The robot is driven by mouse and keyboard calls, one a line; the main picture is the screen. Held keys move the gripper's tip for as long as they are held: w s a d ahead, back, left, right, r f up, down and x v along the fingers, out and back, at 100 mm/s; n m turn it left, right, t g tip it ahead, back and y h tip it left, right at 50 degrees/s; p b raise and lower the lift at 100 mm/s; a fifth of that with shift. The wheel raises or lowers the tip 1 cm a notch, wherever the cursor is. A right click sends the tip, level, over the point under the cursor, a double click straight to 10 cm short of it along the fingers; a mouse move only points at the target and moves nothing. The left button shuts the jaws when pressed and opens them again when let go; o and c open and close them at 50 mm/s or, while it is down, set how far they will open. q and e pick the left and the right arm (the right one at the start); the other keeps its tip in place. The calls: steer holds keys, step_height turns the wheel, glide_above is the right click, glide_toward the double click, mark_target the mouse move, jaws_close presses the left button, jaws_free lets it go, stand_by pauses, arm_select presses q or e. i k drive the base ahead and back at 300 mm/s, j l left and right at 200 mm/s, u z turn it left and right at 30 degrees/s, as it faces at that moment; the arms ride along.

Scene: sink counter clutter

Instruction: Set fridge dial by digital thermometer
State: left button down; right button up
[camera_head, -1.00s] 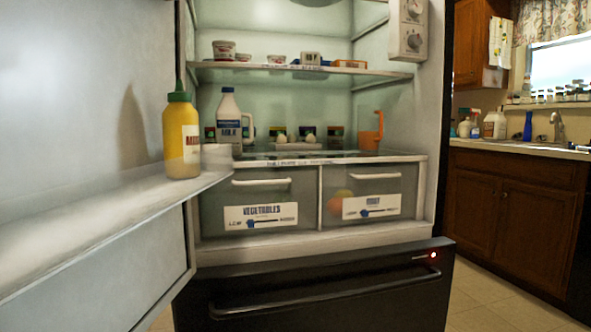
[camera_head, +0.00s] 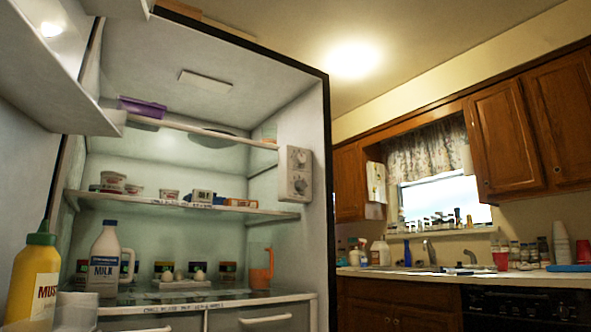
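The fridge stands open with its lit inside in view. A pale control box (camera_head: 296,173) with two round dials, one above the other, is fixed on the right inner wall near the front edge. The dial markings are too small to read. A small box with dark marks on a light face (camera_head: 202,196) stands on the middle shelf (camera_head: 90,200); I cannot tell whether it is the digital thermometer. Neither of my grippers is in view.
The yellow mustard bottle (camera_head: 34,280) stands on the door shelf at left. A milk jug (camera_head: 104,260), jars and an orange pitcher (camera_head: 261,268) stand on the lower shelf. A purple container (camera_head: 142,106) is on the top shelf. The sink counter (camera_head: 420,270) is at right.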

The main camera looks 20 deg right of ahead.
mark_target(300, 158)
steer(key=i+l+z, duration=0.2)
steer(key=i+l, duration=0.3)
steer(key=i+l+z, duration=0.2)
steer(key=i+l, duration=0.25)
steer(key=i+l+z, duration=0.25)
steer(key=i, duration=0.4)
steer(key=l, duration=0.1)
